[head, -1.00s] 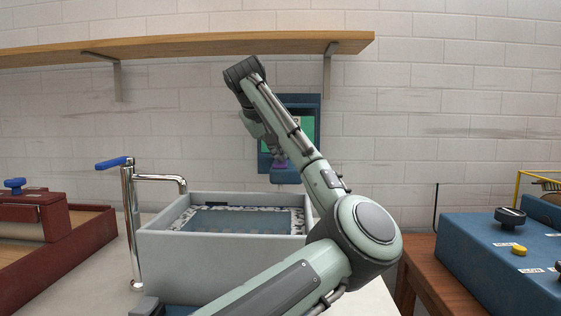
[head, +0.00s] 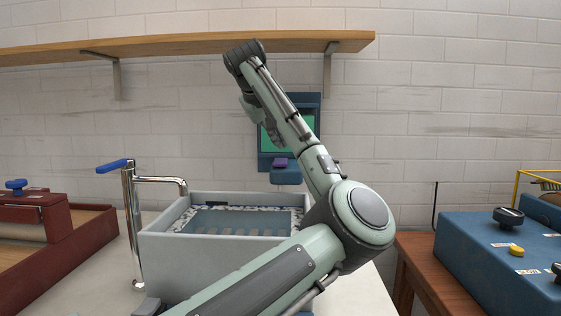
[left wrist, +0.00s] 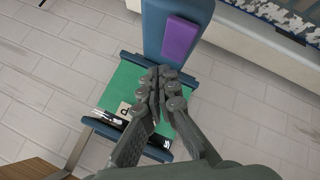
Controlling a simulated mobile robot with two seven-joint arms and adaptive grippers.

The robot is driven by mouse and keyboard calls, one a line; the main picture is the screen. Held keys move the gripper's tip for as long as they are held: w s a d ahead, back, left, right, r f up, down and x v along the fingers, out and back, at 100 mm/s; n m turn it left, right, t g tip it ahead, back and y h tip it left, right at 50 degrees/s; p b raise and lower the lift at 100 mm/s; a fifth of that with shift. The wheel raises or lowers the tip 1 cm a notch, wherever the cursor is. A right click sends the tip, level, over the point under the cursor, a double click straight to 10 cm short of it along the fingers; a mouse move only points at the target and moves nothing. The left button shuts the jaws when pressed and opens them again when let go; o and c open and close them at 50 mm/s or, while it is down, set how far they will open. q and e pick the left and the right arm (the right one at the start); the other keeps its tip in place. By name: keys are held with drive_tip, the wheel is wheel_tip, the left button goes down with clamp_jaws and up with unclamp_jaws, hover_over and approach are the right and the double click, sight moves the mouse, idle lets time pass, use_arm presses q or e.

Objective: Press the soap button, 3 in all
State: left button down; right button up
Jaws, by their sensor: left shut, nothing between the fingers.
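The soap dispenser is a blue wall unit with a green panel (head: 298,139). Its purple button (head: 280,162) sits on the lower blue part. The button (left wrist: 180,40) also shows whole in the left wrist view, just beyond the fingertips. My left gripper (left wrist: 162,74) is shut and empty, over the dispenser between the green panel and the button. In the head view it hangs just above the button, apart from it, partly hidden by my own arm. My right gripper is not in view.
A grey sink (head: 200,262) stands below the dispenser, with a chrome tap (head: 131,215) with a blue lever at its left. A wooden shelf (head: 190,45) runs above. A red machine (head: 50,225) is at left, a blue control box (head: 505,255) at right.

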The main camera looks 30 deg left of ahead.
sight(279, 161)
use_arm(q)
drive_tip(key=shift+r, duration=1.75)
idle(0.6)
